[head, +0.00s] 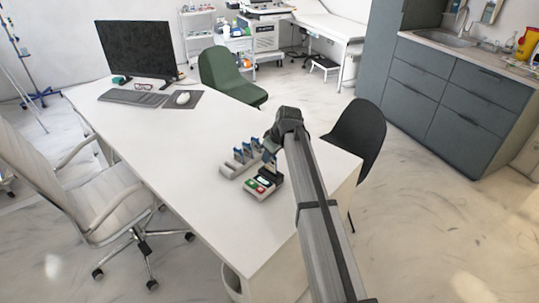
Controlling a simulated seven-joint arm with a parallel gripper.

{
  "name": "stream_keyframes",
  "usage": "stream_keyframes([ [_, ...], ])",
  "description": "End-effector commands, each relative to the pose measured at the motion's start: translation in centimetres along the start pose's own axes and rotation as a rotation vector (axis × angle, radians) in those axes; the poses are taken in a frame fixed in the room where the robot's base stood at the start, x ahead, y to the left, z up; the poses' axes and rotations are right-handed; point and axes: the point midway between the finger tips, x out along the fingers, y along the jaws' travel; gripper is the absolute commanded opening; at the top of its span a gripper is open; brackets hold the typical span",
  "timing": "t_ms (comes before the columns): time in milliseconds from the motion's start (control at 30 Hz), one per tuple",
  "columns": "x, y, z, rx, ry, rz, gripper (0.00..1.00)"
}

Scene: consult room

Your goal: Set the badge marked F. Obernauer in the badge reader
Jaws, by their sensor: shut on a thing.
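The badge reader (270,189) is a small dark and white device with green and red keys, on the white desk near its right end. My gripper (269,153) points down just above the back of the reader. It is shut on a badge (270,165), a small pale card with a dark top, held upright at the reader. I cannot tell whether the badge is seated in the slot or just over it, and its name is too small to read. A grey badge rack (228,171) with several blue-topped badges stands just left of and behind the reader.
The white desk (185,135) is clear between the rack and the keyboard (133,97). A monitor (137,50), glasses and a mouse (183,98) are at its far end. A black chair (362,135) and a green chair (228,72) stand along the desk's far side.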

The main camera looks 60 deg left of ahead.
Motion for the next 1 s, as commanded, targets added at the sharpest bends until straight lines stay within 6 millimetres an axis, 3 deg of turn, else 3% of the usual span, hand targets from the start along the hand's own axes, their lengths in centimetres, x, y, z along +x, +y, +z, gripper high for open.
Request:
stream_keyframes([
  [1000,0.92,0.00,0.37,0.000,0.000,0.000,0.00],
])
